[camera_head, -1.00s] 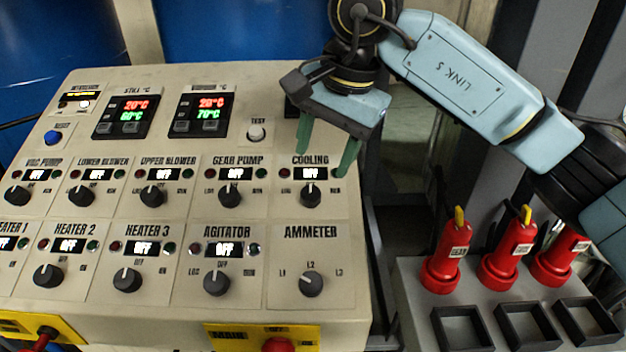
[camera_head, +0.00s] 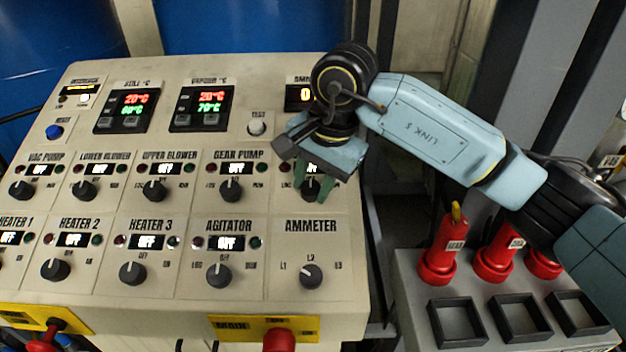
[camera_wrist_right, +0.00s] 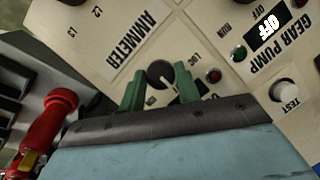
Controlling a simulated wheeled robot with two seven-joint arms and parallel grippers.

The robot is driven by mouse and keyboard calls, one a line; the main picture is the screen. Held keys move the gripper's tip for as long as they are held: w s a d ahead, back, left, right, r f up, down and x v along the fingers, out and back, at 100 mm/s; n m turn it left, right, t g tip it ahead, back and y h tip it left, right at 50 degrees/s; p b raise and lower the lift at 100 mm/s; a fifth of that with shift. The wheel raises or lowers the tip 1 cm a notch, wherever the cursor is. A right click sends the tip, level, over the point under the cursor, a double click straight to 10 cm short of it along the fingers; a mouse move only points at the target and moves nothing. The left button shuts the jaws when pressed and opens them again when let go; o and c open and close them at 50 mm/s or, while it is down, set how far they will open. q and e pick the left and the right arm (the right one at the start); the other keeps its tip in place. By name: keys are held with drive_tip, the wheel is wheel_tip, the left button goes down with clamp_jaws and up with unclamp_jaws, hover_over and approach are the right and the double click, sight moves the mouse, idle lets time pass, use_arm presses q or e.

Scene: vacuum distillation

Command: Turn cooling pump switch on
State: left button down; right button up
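The cooling switch is a black rotary knob (camera_head: 311,187) in the upper knob row, at the right side of the beige panel. Its label and most of its display are hidden behind my right gripper in the head view. My right gripper (camera_head: 313,187) has its two green fingers down at this knob, one on each side. In the right wrist view the knob (camera_wrist_right: 160,74) shows between the fingertips of the gripper (camera_wrist_right: 160,80). The fingers are apart, with small gaps beside the knob; contact is hard to tell. My left gripper is not in view.
The gear pump knob (camera_head: 231,190) is left of the cooling knob, and the ammeter knob (camera_head: 311,275) is below it. The white test button (camera_head: 257,128) is up and left. Red handles (camera_head: 438,258) stand on a grey box right of the panel.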

drive_tip(key=c, duration=0.5)
drive_tip(key=shift+o, duration=0.2)
drive_tip(key=shift+f+m+b, duration=0.1)
drive_tip(key=shift+m+b, duration=0.2)
drive_tip(key=shift+b, duration=0.3)
drive_tip(key=m+t+b, duration=0.1)
drive_tip(key=m+b, duration=0.3)
drive_tip(key=b, duration=0.3)
drive_tip(key=m+t+y+b, duration=0.1)
drive_tip(key=m+t+b, duration=0.1)
drive_tip(key=m+b, duration=0.3)
drive_tip(key=shift+s+d+f+b, duration=0.1)
drive_tip(key=shift+s+f+b, duration=0.1)
drive_tip(key=shift+b, duration=0.7)
drive_tip(key=shift+r+m+t+b, duration=0.25)
drive_tip(key=shift+m+t+b, duration=0.05)
drive_tip(key=shift+m+b, duration=0.85)
drive_tip(key=o, duration=1)
drive_tip(key=shift+c, duration=0.2)
